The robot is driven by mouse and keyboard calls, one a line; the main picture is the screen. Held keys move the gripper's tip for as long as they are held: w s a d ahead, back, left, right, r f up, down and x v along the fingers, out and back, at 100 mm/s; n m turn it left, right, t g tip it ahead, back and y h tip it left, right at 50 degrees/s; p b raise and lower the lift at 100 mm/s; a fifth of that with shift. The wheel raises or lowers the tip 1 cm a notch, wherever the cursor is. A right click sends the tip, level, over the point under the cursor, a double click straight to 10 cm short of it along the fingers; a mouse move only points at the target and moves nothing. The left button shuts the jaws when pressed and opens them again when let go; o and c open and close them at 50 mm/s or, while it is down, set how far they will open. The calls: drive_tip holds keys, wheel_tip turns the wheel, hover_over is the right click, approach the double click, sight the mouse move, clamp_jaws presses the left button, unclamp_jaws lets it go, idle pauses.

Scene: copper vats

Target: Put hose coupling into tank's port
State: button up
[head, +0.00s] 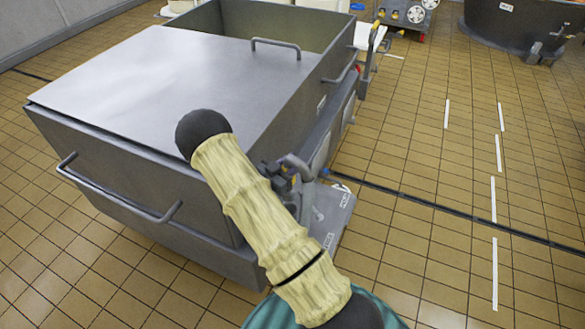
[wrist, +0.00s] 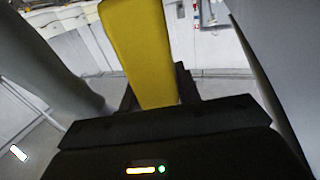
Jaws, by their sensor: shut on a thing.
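In the wrist view my gripper (wrist: 155,92) is shut on a long yellow piece (wrist: 140,45) that rises from between its dark fingers. It may be the hose coupling, but its far end is out of frame, so I cannot tell. In the head view my sleeved arm crosses the middle; my gripper and the yellow piece do not show. A large grey metal tank (head: 110,150) with a flat lid stands at left and centre. A grey bent pipe fitting (head: 298,165) is near its front right corner, partly behind my arm. I cannot make out an open port.
A dark round vat (head: 500,25) with a valve (head: 540,52) stands at the far right. A wheeled cart (head: 405,18) is at the back. The tiled floor (head: 430,140) on the right is clear. In the wrist view a grey column (wrist: 50,60) is close on the left.

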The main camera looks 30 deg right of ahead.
idle(0.3)
drive_tip(key=shift+f+b, duration=1.65)
drive_tip(key=shift+f, duration=0.75)
drive_tip(key=shift+a+f+b, duration=0.1)
drive_tip(key=shift+f+b, duration=2.4)
drive_tip(key=shift+f, duration=0.65)
drive_tip(key=o, duration=1.2)
drive_tip(key=shift+c, duration=0.2)
drive_tip(key=shift+s+a+f, duration=0.1)
drive_tip(key=v, duration=0.7)
drive_tip(key=shift+a, duration=0.15)
